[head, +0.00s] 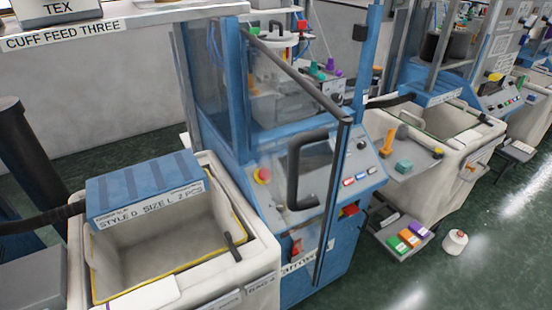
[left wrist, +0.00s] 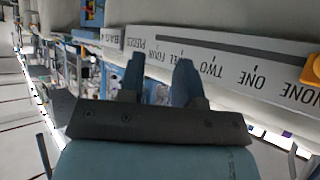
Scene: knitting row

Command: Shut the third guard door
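A clear guard door (head: 331,205) with a dark frame and a black handle (head: 293,172) stands swung out from the blue machine (head: 235,125) in the middle of the head view. Its top rail runs from the machine toward me, and its free edge is in front of the control panel. A sign reading "CUFF FEED THREE" (head: 62,36) is at the upper left. My left gripper (left wrist: 157,72) shows in the left wrist view, its two fingers apart with nothing between them. It is not in the head view, so its distance from the door cannot be told. My right gripper is not in view.
A bin (head: 180,272) with a blue lid marked "STYLE D SIZE L" stands left of the door. Another bin (head: 425,185), a tray with coloured boxes (head: 380,237) and a white cone (head: 455,243) are right. Green floor (head: 450,285) is open at lower right.

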